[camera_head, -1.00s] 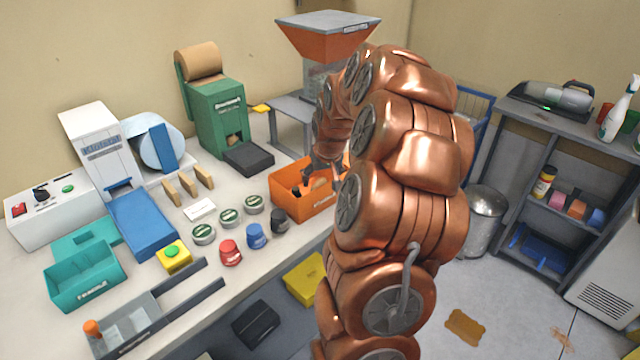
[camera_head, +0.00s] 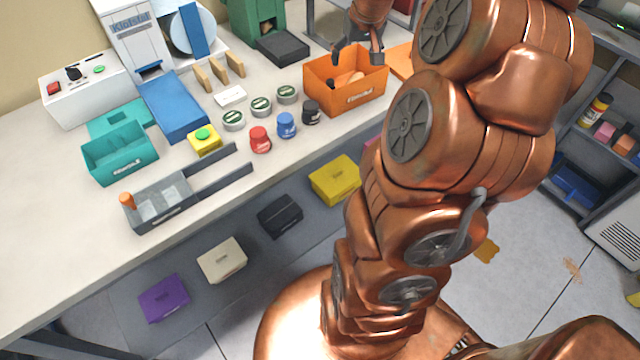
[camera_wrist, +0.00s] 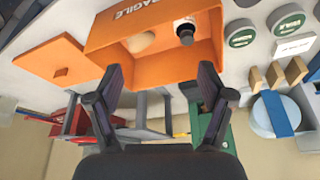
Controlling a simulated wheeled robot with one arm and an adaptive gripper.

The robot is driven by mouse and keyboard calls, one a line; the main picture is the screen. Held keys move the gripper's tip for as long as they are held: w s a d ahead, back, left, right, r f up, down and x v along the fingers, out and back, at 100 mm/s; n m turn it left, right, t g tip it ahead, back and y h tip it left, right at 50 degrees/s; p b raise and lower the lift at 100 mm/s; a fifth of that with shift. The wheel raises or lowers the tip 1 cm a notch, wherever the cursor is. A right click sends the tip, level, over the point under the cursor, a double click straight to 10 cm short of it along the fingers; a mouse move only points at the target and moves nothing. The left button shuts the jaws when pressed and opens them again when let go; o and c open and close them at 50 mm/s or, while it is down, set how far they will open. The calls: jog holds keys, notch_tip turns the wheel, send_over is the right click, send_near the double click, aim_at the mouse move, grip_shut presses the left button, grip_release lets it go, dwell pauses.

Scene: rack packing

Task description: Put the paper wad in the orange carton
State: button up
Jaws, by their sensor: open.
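The orange carton (camera_head: 352,97) stands open-topped at the right end of the workbench. It also fills the upper part of the wrist view (camera_wrist: 104,36). Inside it lie a rounded beige thing (camera_wrist: 142,41), which looks like the paper wad, and a dark-capped small bottle (camera_wrist: 185,31).
Round tins (camera_head: 260,104) and red, blue and black pots (camera_head: 286,125) stand left of the carton. A dark tray (camera_head: 283,48) lies behind them. A teal bin (camera_head: 120,155) and grey rack (camera_head: 160,205) are further left. The front left of the bench is clear.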

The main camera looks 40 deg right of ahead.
jog(key=s+a+n+g+y, duration=0.1)
jog(key=s+a, duration=0.2)
jog(key=a, duration=0.4)
jog(key=s+a+f+n+g, duration=0.1)
jog(key=s+a, duration=0.2)
jog(key=a, duration=0.5)
jog(key=s+a+n+g+y, duration=0.1)
jog(key=s+a, duration=0.2)
jog(key=a, duration=0.4)
jog(key=s+a+f+n+g, duration=0.1)
jog(key=s+a+f, duration=0.1)
jog(key=s+a, duration=0.3)
jog(key=s+a+f+n+g, duration=0.1)
jog(key=s+a, duration=0.3)
jog(key=s, duration=0.7)
jog(key=shift+s+a+f+g, duration=0.3)
jog(key=shift+a+f, duration=0.05)
jog(key=shift+f, duration=0.05)
jog(key=shift+r+p, duration=0.5)
